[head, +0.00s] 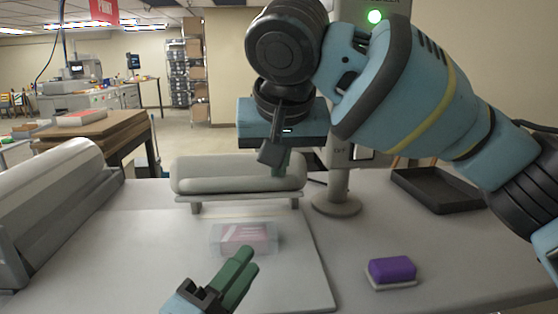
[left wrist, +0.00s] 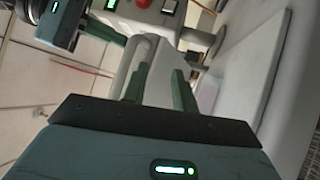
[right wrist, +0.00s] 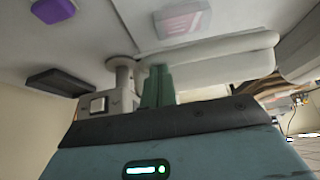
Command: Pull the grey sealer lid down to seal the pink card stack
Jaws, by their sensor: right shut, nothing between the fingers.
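The pink card stack (head: 246,236), in a clear wrap, lies flat on the pale work board. It also shows in the right wrist view (right wrist: 182,20). The grey sealer lid (head: 205,165) stands raised behind the stack; it also shows in the right wrist view (right wrist: 225,46). My right gripper (head: 281,162) is shut and empty, with its fingertips at the lid's right end; I cannot tell whether they touch it. In the right wrist view its fingers (right wrist: 157,72) are together. My left gripper (head: 244,264) is open and empty, in front of the stack; its fingers (left wrist: 160,78) are apart.
A post on a round base (head: 337,203) stands right of the lid. A black tray (head: 437,190) lies at the right. A purple block (head: 392,269) sits on a pale base at the front right. A large roller (head: 45,190) is at the left. The table between post and purple block is clear.

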